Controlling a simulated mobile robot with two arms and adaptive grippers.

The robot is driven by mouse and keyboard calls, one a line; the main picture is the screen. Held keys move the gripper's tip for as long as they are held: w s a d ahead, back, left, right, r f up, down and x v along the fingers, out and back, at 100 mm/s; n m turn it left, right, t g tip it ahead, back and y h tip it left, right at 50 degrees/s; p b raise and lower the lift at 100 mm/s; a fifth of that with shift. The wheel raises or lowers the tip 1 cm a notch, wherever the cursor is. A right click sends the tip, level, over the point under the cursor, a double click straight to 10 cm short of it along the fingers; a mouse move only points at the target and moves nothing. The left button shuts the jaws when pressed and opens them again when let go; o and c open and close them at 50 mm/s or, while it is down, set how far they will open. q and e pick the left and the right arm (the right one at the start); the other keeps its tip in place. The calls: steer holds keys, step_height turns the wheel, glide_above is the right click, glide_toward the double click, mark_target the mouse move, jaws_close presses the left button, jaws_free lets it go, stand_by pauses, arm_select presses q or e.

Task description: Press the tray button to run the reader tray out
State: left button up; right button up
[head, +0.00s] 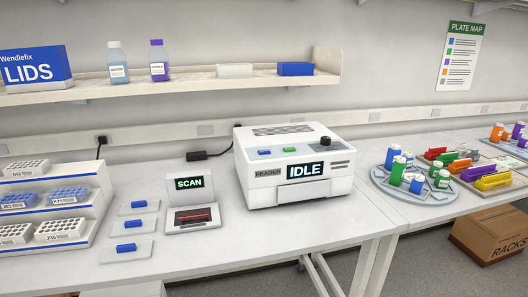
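The white reader (345,162) stands on the bench near the middle of the head view. Its display (305,170) reads IDLE. On its top are a blue button (264,153), a green button (289,149) and a black knob (326,142). I cannot read any label that tells which is the tray button. The tray front (303,192) sits flush below the display, and no tray sticks out. Neither of my grippers is in view.
A scan station (190,184) and blue pieces on small plates (124,250) lie left of the reader, beside a tiered rack (75,232). A round turntable (383,183) with bottles and colored holders stand on the right. The bench front before the reader is clear. A shelf (200,84) hangs behind.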

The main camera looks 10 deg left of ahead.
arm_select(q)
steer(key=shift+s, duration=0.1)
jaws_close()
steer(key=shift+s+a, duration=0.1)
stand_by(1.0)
